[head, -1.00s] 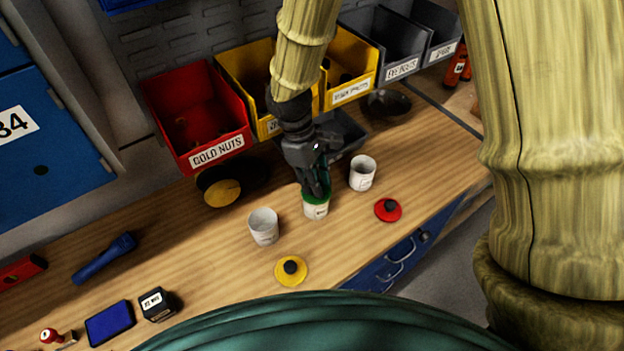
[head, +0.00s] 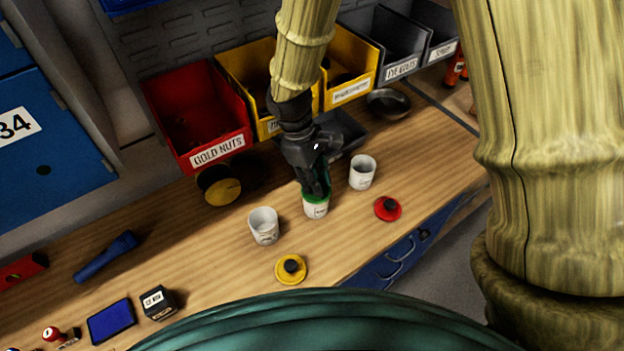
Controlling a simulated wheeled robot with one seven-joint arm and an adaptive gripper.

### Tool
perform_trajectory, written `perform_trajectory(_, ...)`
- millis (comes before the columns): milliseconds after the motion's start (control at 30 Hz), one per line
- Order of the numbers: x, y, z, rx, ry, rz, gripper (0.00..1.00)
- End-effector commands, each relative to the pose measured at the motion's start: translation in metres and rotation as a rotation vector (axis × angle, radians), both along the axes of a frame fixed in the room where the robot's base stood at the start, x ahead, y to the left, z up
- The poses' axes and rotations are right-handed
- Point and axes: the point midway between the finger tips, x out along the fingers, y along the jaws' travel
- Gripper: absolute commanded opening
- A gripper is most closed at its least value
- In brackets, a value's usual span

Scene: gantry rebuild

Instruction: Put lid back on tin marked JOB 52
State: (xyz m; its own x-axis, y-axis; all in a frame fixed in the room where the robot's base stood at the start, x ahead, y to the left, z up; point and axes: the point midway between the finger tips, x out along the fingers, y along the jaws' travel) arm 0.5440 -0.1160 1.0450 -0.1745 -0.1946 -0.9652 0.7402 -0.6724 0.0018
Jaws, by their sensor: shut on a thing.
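Three white tins stand upright on the wooden bench: a left tin (head: 264,229), a middle tin (head: 316,210) and a right tin (head: 362,174). The left and right tins have no lid on. Their labels are too small to read, so I cannot tell which is JOB 52. My gripper (head: 318,188) points down over the middle tin, shut on a green lid (head: 312,200). The green lid is at the middle tin's mouth; I cannot tell if it is fully seated. A red lid (head: 388,211) and a yellow lid (head: 281,274), each with a black knob, lie on the bench.
Red (head: 180,100) and yellow bins (head: 235,70) line the back, with grey bins farther right. A dark tray (head: 350,130) sits behind the tins. A blue torch (head: 105,257), a black box (head: 158,303) and a blue pad (head: 111,321) lie left. The bench's front edge is near the lids.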

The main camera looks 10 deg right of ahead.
Motion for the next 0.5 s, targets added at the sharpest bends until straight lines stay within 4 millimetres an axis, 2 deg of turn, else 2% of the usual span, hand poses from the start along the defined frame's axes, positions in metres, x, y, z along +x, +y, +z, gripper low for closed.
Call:
perform_trajectory(267,0.0001,0.0000,-0.0001,0.000,0.000,0.000,0.00)
perform_trajectory(300,0.0000,0.0001,-0.0001,0.000,0.000,0.000,0.32)
perform_trajectory(400,0.0001,0.0000,-0.0001,0.000,0.000,0.000,0.50)
perform_trajectory(500,0.0001,0.0000,-0.0001,0.000,0.000,0.000,0.50)
